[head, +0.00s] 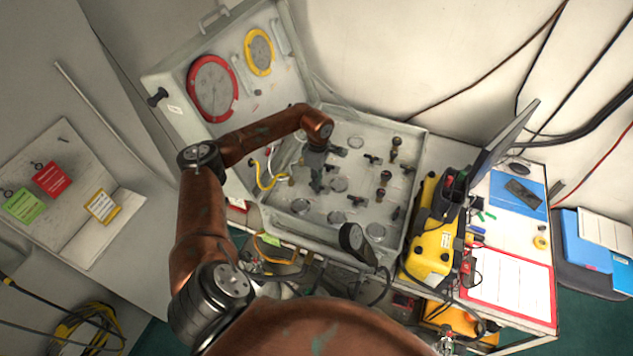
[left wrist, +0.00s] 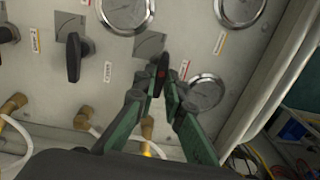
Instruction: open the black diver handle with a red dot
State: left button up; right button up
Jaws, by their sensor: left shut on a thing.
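The black diver handle with a red dot (left wrist: 161,74) stands out from the grey panel in the left wrist view, beside a round gauge. My left gripper (left wrist: 163,88) has its green fingers on both sides of this handle and is shut on it. In the head view my left gripper (head: 317,184) is low over the left part of the panel (head: 345,205), and it hides the handle there. My right gripper does not show in either view.
Another black handle (left wrist: 73,58) and brass fittings (left wrist: 15,103) are close by on the panel. The open lid with a red-rimmed gauge (head: 212,88) rises behind my left arm. A yellow case (head: 435,240) and a laptop screen (head: 500,140) stand right of the panel.

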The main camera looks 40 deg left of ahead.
pick_arm(q)
grip_shut()
jog(key=shift+n, duration=0.3)
jog(key=n+b, duration=0.1)
jog(key=n, duration=0.1)
jog(key=shift+n, duration=0.4)
jog(key=n+b, duration=0.1)
jog(key=n, duration=0.4)
jog(key=shift+s+n+b, duration=0.1)
jog(key=shift+n+b, duration=0.2)
jog(key=shift+b, duration=0.05)
jog(key=n, duration=0.4)
jog(key=shift+d+r+t, duration=0.1)
jog(key=shift+t, duration=0.2)
jog(key=shift+d+n+b, duration=0.1)
jog(key=shift+n+b, duration=0.3)
jog(key=shift+n, duration=1.7)
jog(key=o, duration=0.7)
grip_release()
jog(key=shift+s, duration=0.1)
